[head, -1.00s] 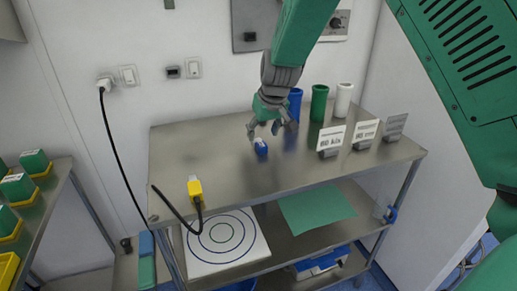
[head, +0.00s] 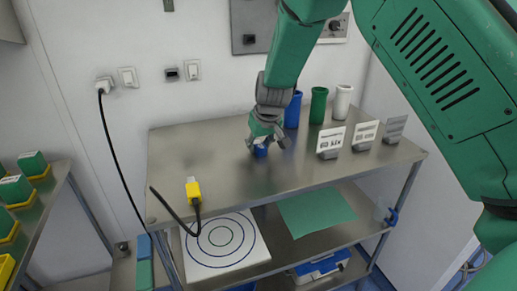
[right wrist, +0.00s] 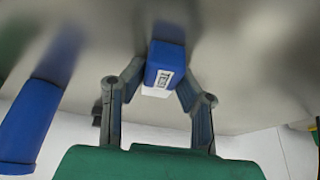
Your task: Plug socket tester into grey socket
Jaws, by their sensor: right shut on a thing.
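The socket tester is a small blue block with a white labelled face; it sits at the metal table top in the head view (head: 261,151) and shows close up in the right wrist view (right wrist: 164,67). My right gripper (head: 264,144) is over it from above, with its fingers shut on the tester's sides, also in the right wrist view (right wrist: 160,85). A dark grey socket (head: 171,74) is on the back wall beside a white switch; another dark outlet (head: 249,39) is on a grey wall panel. I cannot tell which is the grey socket. My left gripper is not in view.
Blue (head: 293,110), green (head: 318,105) and white (head: 342,101) cylinders stand at the table's back right, near several label cards (head: 330,141). A yellow plug (head: 193,189) with black cable lies at the front left. The table's left half is mostly clear.

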